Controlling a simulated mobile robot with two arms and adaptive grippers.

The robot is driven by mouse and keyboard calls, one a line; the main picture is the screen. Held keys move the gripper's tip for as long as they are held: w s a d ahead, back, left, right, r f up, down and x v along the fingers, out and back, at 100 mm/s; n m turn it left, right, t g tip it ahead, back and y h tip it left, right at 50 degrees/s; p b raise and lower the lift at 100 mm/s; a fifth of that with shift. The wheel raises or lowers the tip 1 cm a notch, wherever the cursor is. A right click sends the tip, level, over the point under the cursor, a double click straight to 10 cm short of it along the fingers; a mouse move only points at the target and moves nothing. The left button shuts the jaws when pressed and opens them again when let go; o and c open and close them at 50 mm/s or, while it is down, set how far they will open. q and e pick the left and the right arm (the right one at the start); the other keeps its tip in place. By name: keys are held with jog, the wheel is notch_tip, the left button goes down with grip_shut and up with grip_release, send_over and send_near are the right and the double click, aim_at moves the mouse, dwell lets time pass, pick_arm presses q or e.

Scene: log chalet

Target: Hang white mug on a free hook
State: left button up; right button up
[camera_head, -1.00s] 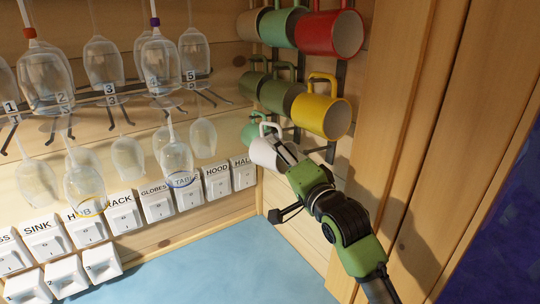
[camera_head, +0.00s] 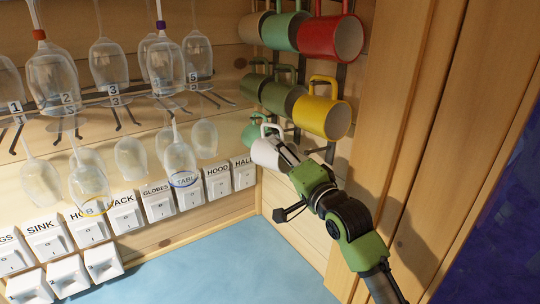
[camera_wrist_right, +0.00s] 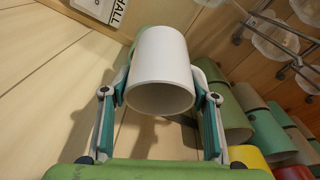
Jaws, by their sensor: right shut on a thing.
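The white mug (camera_head: 266,152) is held at the lower row of the mug rack, beside a green mug (camera_head: 254,131) that is partly behind it. My right gripper (camera_head: 284,155) is shut on the white mug. In the right wrist view the mug (camera_wrist_right: 160,75) sits between the two fingers (camera_wrist_right: 160,100), its round open end towards the camera. Its handle shows at the top in the head view; whether it touches a hook is hidden. A dark hook (camera_head: 318,150) without a mug juts out below the yellow mug (camera_head: 323,117). My left gripper is not in view.
Stemmed glasses (camera_head: 165,65) hang at left above labelled switches (camera_head: 217,183). A wooden post (camera_head: 395,120) stands right. The blue counter (camera_head: 230,255) is clear.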

jog(key=shift+w+d+h, duration=0.2)
jog(key=shift+w+d, duration=0.05)
jog(key=shift+d, duration=0.2)
jog(key=shift+w+d+h, duration=0.2)
jog(key=shift+d, duration=0.25)
jog(key=shift+w+d+f+m, duration=0.1)
jog(key=shift+d+m, duration=0.1)
jog(key=shift+m, duration=0.1)
jog(key=o, duration=1.4)
jog(key=shift+w+d+f, duration=0.4)
jog(key=shift+w+d, duration=0.2)
jog(key=shift+d, duration=0.15)
jog(key=shift+s+a, duration=0.1)
jog(key=shift+a, duration=0.25)
jog(key=shift+s+a+r, duration=0.15)
jog(key=shift+s+a, duration=0.05)
jog(key=shift+s, duration=0.1)
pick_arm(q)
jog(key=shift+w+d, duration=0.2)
